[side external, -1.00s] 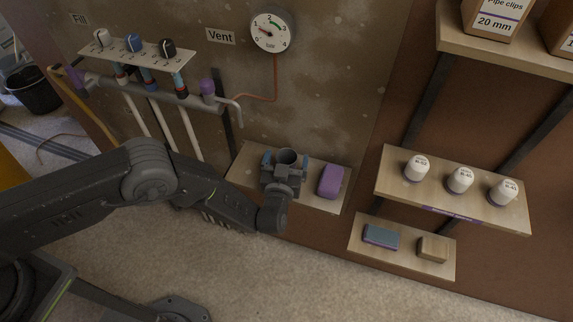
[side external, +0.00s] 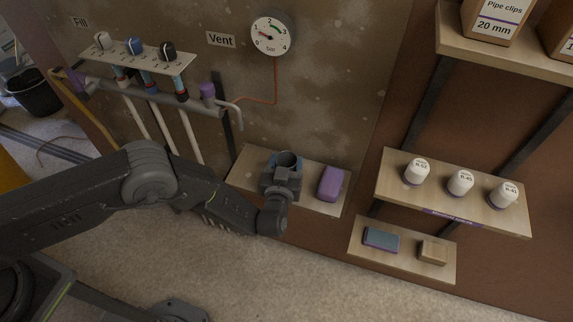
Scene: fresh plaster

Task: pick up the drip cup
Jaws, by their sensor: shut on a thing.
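The drip cup (side external: 288,157) is a dark grey, open-topped cup over the small wooden shelf (side external: 316,201) under the vent spout. My gripper (side external: 284,172) is at the cup and shut on it; the gripper body hides most of the cup's lower front. The cup looks upright. I cannot tell whether its base touches the shelf.
A purple block (side external: 331,184) lies just right of the cup on the same shelf. The vent pipe (side external: 236,112) ends above and left of the cup. A shelf with white-capped bottles (side external: 460,181) and a lower shelf with blocks (side external: 381,239) are to the right.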

